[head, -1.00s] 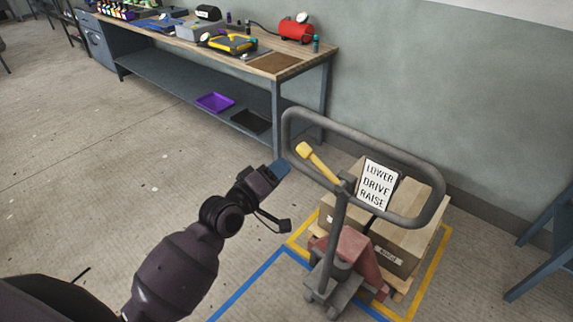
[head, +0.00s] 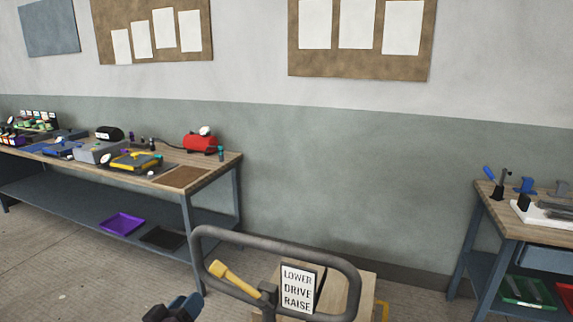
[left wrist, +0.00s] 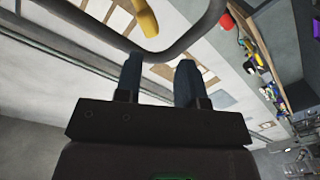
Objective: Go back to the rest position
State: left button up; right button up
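My left gripper (head: 175,308) shows at the bottom edge of the head view, left of the pallet truck's grey loop handle (head: 345,262). In the left wrist view its two dark fingers (left wrist: 158,78) stand apart with nothing between them. The grey handle also shows there, beyond the fingertips (left wrist: 185,52), and the yellow lever (left wrist: 147,18) is past it. In the head view the yellow lever (head: 232,277) sits inside the loop, beside a sign reading LOWER, DRIVE, RAISE (head: 298,288). I see no contact between gripper and handle. My right gripper is out of view.
Cardboard boxes (head: 358,295) are behind the handle. A long workbench (head: 215,168) with a red tank (head: 203,142) and tools stands at left against the wall. Another bench (head: 505,225) stands at right. Open floor (head: 60,275) lies at lower left.

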pick_arm(q)
jog(key=s+a+f+m+g+y, duration=0.2)
jog(key=s+a+f, duration=0.1)
jog(key=s+f, duration=0.7)
jog(key=s+a+f+m+g+y, duration=0.1)
jog(key=s+a+f+g+y, duration=0.2)
jog(key=s+f, duration=0.6)
jog(key=shift+s+a+f+m, duration=0.25)
jog(key=shift+s+f+m, duration=0.15)
jog(key=shift+s, duration=0.75)
